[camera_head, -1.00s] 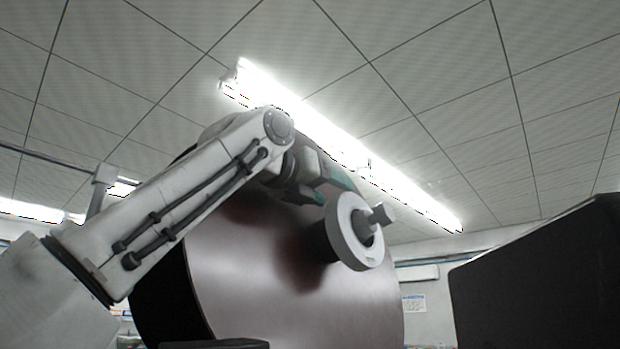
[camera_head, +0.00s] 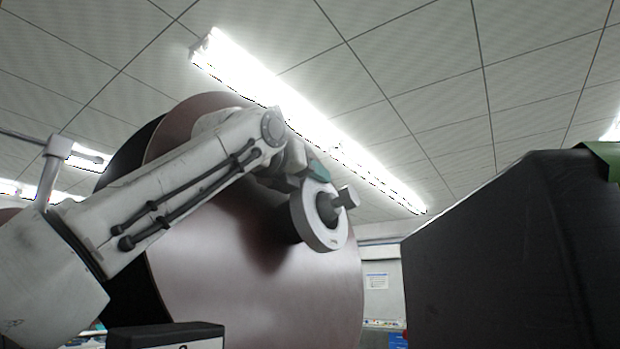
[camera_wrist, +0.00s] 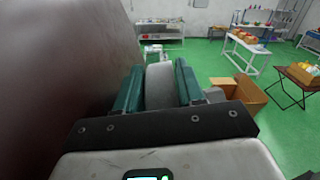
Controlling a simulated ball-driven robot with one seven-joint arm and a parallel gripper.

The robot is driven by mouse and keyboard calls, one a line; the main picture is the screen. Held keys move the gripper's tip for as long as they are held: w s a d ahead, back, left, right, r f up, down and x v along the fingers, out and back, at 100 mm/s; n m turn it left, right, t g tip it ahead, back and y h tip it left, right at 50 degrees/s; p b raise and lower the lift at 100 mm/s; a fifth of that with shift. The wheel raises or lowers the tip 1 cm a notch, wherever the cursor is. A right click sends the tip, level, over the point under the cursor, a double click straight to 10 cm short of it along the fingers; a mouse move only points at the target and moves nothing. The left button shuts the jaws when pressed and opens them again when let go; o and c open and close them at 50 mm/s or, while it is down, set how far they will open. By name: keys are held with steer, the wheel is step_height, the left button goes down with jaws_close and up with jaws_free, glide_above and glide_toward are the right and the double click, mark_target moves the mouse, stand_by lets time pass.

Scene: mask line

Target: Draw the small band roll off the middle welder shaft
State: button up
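The small band roll (camera_head: 318,215) is a thick white ring around the grey shaft (camera_head: 347,197), in front of a large dark brown roll (camera_head: 270,255). The shaft end sticks out past the small roll. My gripper (camera_head: 308,175) reaches over the top of the small roll from the left. In the wrist view, the green-padded fingers of my gripper (camera_wrist: 160,75) stand apart on either side of the whitish small roll (camera_wrist: 159,88). Only narrow gaps show beside it; contact is hard to make out.
A large black box-like body (camera_head: 500,260) stands at the right. In the wrist view, the brown roll (camera_wrist: 60,70) fills the left side. An open cardboard box (camera_wrist: 240,92), tables and shelves stand on the green floor to the right.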

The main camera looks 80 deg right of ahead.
steer(key=c, duration=0.6)
steer(key=shift+r, duration=0.15)
